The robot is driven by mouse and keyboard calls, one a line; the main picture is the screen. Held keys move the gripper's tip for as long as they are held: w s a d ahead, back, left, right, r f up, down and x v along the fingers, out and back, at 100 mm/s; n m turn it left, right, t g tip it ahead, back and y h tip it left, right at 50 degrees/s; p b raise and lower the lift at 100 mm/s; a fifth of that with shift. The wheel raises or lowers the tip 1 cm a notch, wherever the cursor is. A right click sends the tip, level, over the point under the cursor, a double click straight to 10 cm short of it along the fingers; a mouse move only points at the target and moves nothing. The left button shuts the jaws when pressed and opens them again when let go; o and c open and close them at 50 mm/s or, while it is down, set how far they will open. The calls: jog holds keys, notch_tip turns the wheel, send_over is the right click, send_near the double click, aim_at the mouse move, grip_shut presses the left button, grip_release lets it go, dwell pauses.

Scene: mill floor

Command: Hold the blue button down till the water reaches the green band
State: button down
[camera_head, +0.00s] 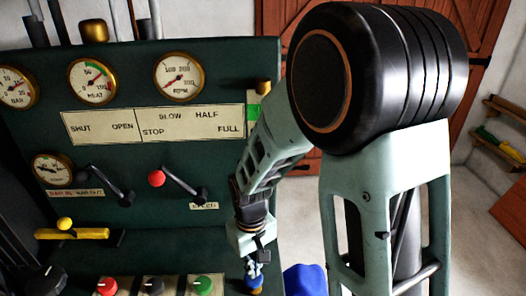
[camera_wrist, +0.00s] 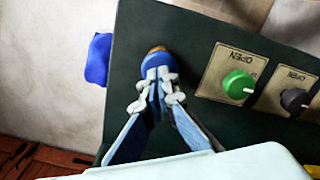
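The blue button (camera_wrist: 157,62) sits in a brass-coloured ring near the panel's edge in the wrist view. In the head view it shows low down (camera_head: 255,291), just below my gripper. My gripper (camera_wrist: 160,76) has its fingertips together, over the near part of the button. They appear to touch it; I cannot tell whether it is pressed in. My gripper also shows in the head view (camera_head: 253,268). The green band (camera_head: 254,111) shows under a brass cap at the panel's right, partly hidden by my arm. I cannot make out the water level.
The dark green panel (camera_head: 130,235) carries gauges, two levers and a yellow handle (camera_head: 72,234). Red (camera_head: 107,286), dark (camera_head: 153,286) and green (camera_head: 203,285) knobs line its lower edge; the green knob (camera_wrist: 238,84) is right of my fingers. A blue object (camera_head: 305,280) stands beyond the panel.

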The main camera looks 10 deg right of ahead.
jog(key=shift+f+b, duration=1)
jog(key=shift+f, duration=0.35)
dwell(6.7)
